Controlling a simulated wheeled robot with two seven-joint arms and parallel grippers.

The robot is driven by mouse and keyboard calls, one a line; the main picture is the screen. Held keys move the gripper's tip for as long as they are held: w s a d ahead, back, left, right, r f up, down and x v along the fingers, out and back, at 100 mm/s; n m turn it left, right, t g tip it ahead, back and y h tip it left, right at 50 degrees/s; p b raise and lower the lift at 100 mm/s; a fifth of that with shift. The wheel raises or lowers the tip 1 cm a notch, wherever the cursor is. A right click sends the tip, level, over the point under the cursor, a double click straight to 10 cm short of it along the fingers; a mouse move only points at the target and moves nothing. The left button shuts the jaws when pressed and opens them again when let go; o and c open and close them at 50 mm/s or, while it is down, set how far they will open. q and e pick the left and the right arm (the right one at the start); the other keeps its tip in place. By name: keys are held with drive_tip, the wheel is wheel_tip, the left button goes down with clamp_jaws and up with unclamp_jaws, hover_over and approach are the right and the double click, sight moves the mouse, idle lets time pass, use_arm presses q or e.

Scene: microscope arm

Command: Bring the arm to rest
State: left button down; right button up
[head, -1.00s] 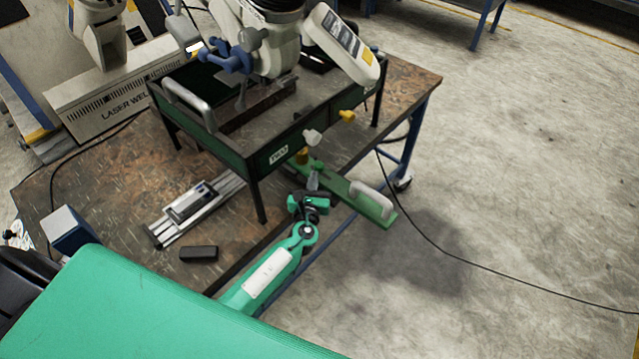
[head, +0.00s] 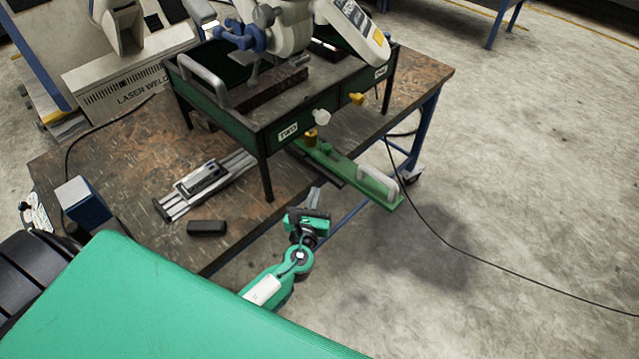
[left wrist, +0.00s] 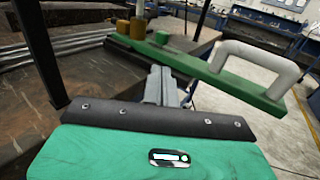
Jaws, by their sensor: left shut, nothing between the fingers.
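The microscope (head: 290,25) stands on a dark green raised stand (head: 255,130) on the workbench. A green swing arm (head: 345,172) with a pale grey handle (head: 378,165) sticks out from under the stand past the bench's right edge. It also shows in the left wrist view (left wrist: 215,75), with its handle (left wrist: 265,65) to the right. My left gripper (head: 315,196) is shut and empty, just short of the green arm and apart from it. In the left wrist view its fingers (left wrist: 160,85) point toward the arm's near side. My right gripper is not in view.
The workbench (head: 110,160) holds a metal slide rail (head: 205,185), a black block (head: 207,228) and a blue box (head: 85,200). A black cable (head: 440,240) runs across the floor. The floor right of the bench is open.

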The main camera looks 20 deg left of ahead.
use_arm(q)
drive_tip(key=s+a+f+n+g+h, duration=0.1)
drive_tip(key=s+f+n+g, duration=0.35)
drive_tip(key=f, duration=0.65)
drive_tip(key=s+f+n+g+h, duration=0.15)
drive_tip(key=s+f+n, duration=0.35)
drive_tip(key=s+f, duration=0.5)
drive_tip(key=s+a+f+n+g, duration=0.1)
drive_tip(key=s+f+n+g, duration=0.35)
drive_tip(key=f, duration=0.85)
drive_tip(key=s+f+n+g, duration=0.2)
drive_tip(key=s+f+n, duration=0.3)
drive_tip(key=s, duration=0.4)
drive_tip(key=s+f+n+g+h, duration=0.1)
drive_tip(key=s+f+n, duration=0.4)
drive_tip(key=s, duration=0.5)
drive_tip(key=s+f+n+g+h, duration=0.1)
drive_tip(key=s+f+n+g, duration=0.2)
drive_tip(key=s+n, duration=0.3)
drive_tip(key=s+f, duration=0.1)
drive_tip(key=s, duration=0.2)
drive_tip(key=shift+s+f+n, duration=0.2)
drive_tip(key=shift+f+n, duration=0.2)
